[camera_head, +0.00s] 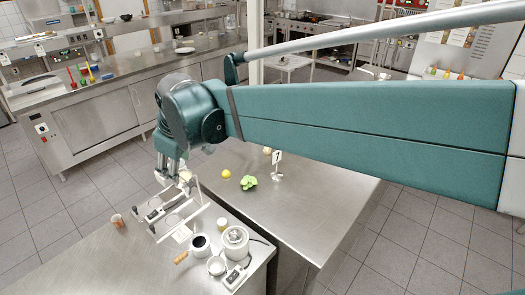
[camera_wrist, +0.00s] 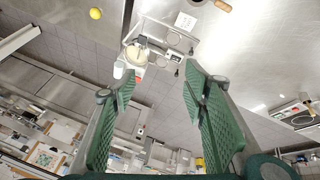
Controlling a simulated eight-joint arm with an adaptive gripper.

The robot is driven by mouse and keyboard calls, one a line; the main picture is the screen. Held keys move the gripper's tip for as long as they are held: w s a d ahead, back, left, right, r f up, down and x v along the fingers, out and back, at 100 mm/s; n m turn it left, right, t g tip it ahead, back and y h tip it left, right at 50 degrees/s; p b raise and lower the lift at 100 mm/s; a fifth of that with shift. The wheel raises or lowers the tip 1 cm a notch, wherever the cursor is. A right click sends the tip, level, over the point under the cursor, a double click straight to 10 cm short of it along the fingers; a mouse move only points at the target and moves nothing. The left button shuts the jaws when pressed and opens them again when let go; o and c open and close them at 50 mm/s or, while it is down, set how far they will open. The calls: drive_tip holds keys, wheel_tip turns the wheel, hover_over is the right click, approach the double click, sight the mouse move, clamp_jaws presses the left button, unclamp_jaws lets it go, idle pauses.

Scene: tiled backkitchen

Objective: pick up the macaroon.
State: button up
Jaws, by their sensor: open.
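I cannot pick out the macaroon for sure. A small round yellow thing (camera_head: 226,174) lies on the steel counter, and a yellow thing also shows at the top left of the wrist view (camera_wrist: 95,13). A small tan thing (camera_head: 267,150) sits farther back, too small to identify. A pale round thing (camera_wrist: 134,54) shows beyond the fingertips in the wrist view; I cannot tell what it is. My gripper (camera_head: 170,180) hangs by the left edge of the counter, near the white appliance. In the wrist view (camera_wrist: 160,72) its green fingers are wide apart with nothing between them.
A green leafy thing (camera_head: 248,183) and a small sign stand (camera_head: 277,168) are on the counter. The counter's right part is clear.

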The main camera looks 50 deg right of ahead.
drive_tip(key=w+d+f+n+g, duration=0.1)
drive_tip(key=w+d+f+n, duration=0.1)
drive_tip(key=w+d, duration=0.6)
drive_tip(key=w+d+f+n+g, duration=0.1)
drive_tip(key=w+d+f+n, duration=0.25)
drive_tip(key=d, duration=0.95)
drive_tip(key=w+d+f+n+g, duration=0.1)
drive_tip(key=w+d+f+n, duration=0.1)
drive_tip(key=w+d, duration=0.65)
drive_tip(key=s+d+f+n, duration=0.1)
drive_tip(key=d+f, duration=0.6)
drive_tip(key=d, duration=0.3)
drive_tip(key=d+f+n+g, duration=0.1)
drive_tip(key=d+f+n, duration=0.1)
drive_tip(key=d+f, duration=0.5)
drive_tip(key=s+d+f+n+g+y, duration=0.1)
drive_tip(key=d+f, duration=0.6)
drive_tip(key=d, duration=0.8)
drive_tip(key=shift+s+d+f+n+b, duration=0.15)
drive_tip(key=shift+s+n+b, duration=0.2)
drive_tip(key=shift+n, duration=0.4)
drive_tip(key=shift+s+d+f, duration=0.15)
drive_tip(key=shift+d+f, duration=0.15)
drive_tip(key=shift+f, duration=0.05)
drive_tip(key=shift+f, duration=1.25)
drive_tip(key=shift+a+f, duration=0.2)
drive_tip(key=shift+f, duration=2.4)
